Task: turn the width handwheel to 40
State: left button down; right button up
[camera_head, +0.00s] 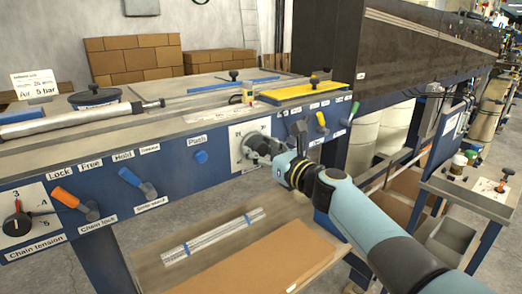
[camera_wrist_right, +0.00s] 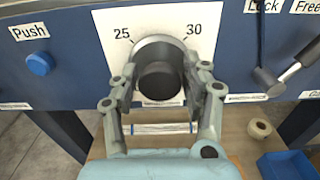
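The width handwheel is the dark round knob with a grey rim (camera_wrist_right: 160,78) on a white scale plate (camera_wrist_right: 112,18) marked 25 and 30. In the head view the plate (camera_head: 236,132) shows partly, with my right gripper (camera_head: 262,150) in front of it hiding most of the wheel. In the right wrist view the gripper (camera_wrist_right: 160,92) has its two fingers apart, one on each side of the knob. A narrow gap shows at the left finger; the right finger overlaps the rim's edge in the picture, and contact is unclear. No pointer is readable. My left gripper is out of view.
A blue push button (camera_head: 201,157) sits left of the plate. Orange (camera_head: 66,197) and blue (camera_head: 143,187) levers and a chain tension dial (camera_head: 17,225) are farther left. Yellow (camera_head: 321,120) and green (camera_head: 353,111) levers are to the right. A shelf (camera_head: 240,275) lies below the panel.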

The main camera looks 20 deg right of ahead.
jog(key=shift+o, duration=0.9)
jog(key=shift+s, duration=0.2)
jog(key=v, duration=1.1)
jog(key=shift+s, duration=0.25)
jog(key=shift+d, duration=0.1)
